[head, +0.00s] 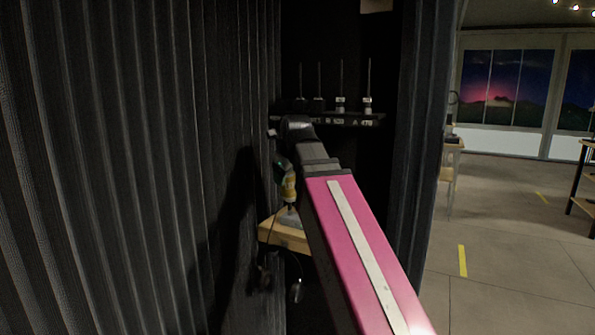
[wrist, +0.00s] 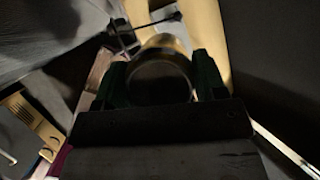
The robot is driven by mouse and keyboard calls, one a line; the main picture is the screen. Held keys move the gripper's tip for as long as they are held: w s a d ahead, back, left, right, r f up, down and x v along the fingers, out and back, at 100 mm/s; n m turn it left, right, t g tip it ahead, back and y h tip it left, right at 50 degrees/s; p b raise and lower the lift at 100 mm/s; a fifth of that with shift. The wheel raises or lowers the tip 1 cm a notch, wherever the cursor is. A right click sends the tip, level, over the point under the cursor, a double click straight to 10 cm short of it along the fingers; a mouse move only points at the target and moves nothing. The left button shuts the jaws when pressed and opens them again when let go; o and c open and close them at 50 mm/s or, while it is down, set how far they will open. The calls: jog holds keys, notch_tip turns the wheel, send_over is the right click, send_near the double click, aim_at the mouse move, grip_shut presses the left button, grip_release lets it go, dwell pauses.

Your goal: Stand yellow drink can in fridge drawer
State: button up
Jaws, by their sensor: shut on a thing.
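The yellow drink can (head: 290,190) is small and partly hidden in the head view, below the end of my arm. In the wrist view the can (wrist: 160,82) shows its dark round end and a yellowish rim of its side. My gripper (wrist: 162,68) is shut on it, with one green finger on each side. In the head view my gripper (head: 283,172) hangs down close to the dark corrugated wall. I cannot make out a fridge drawer in either view.
A small wooden table (head: 283,234) with a grey object on it stands below my gripper. A dark shelf (head: 340,120) with several antenna units is behind. The corrugated wall (head: 130,150) is close on the left. Open floor (head: 500,250) lies to the right.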

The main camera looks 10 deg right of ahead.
jog(key=s+a+r+g+y, duration=0.2)
jog(key=s+a, duration=0.4)
jog(key=s, duration=0.3)
jog(key=shift+a+m+g, duration=0.25)
jog(key=shift+m+g, duration=0.05)
jog(key=shift+g, duration=0.1)
jog(key=shift+a, duration=0.1)
